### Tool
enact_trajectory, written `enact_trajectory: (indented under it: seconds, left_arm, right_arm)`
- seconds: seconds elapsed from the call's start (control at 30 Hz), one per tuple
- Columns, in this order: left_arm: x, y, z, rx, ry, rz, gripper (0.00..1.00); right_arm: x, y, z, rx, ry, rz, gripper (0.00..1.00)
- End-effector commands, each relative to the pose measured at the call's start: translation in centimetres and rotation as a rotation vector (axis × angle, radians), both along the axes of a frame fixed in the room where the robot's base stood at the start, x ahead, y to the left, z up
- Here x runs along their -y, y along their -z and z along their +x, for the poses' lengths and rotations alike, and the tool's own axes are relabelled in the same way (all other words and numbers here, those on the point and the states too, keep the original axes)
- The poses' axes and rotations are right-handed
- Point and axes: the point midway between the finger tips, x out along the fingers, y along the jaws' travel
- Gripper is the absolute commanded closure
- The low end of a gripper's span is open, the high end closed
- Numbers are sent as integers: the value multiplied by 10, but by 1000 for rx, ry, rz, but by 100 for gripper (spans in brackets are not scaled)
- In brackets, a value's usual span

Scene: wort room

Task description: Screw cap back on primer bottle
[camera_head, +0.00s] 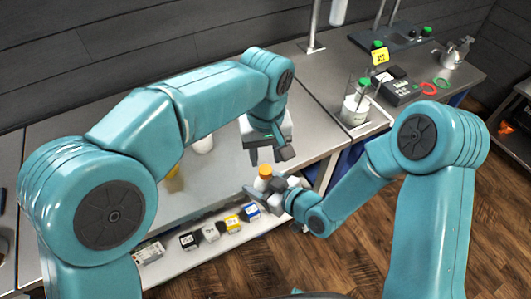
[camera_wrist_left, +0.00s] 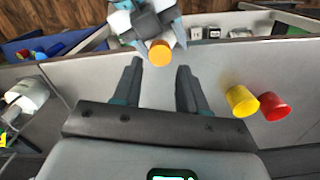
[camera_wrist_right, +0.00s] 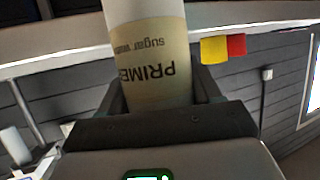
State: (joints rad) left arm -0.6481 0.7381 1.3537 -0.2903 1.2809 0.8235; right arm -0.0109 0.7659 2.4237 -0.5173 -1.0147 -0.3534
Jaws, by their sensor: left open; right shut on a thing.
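The primer bottle (camera_wrist_right: 150,55) is pale with a tan label that reads "PRIMER sugar water", upside down in the right wrist view. My right gripper (camera_head: 271,187) is shut on it. The orange cap (camera_head: 265,171) sits at the top of the bottle; it also shows in the left wrist view (camera_wrist_left: 160,52). I cannot tell how tightly it sits. My left gripper (camera_head: 269,154) is open and empty, just above the cap, with its fingers pointing down. In the left wrist view the cap lies beyond the gap between the fingertips, apart from both.
A yellow cup (camera_wrist_left: 242,100) and a red cup (camera_wrist_left: 273,106) stand on the grey bench. Several small labelled boxes (camera_head: 210,232) line a lower shelf. A glass beaker (camera_head: 355,110) and a dark device (camera_head: 400,90) stand on the right bench. The bench between is clear.

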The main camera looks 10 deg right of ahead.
Motion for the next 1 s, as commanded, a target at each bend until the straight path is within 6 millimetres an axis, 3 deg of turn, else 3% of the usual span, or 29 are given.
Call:
enact_trajectory:
  seconds: [0.2,0.53,0.67,1.0]
  left_arm:
    - [1,-33,0,4,96,-2,58]
    - [0,-34,0,1,104,0,58]
    - [0,-24,0,-1,104,1,58]
    - [0,28,0,0,104,-1,58]
  right_arm:
    - [0,0,0,1,0,1,100]
    - [0,0,0,1,0,1,100]
    - [0,0,0,1,0,1,100]
    - [0,0,0,1,0,1,100]
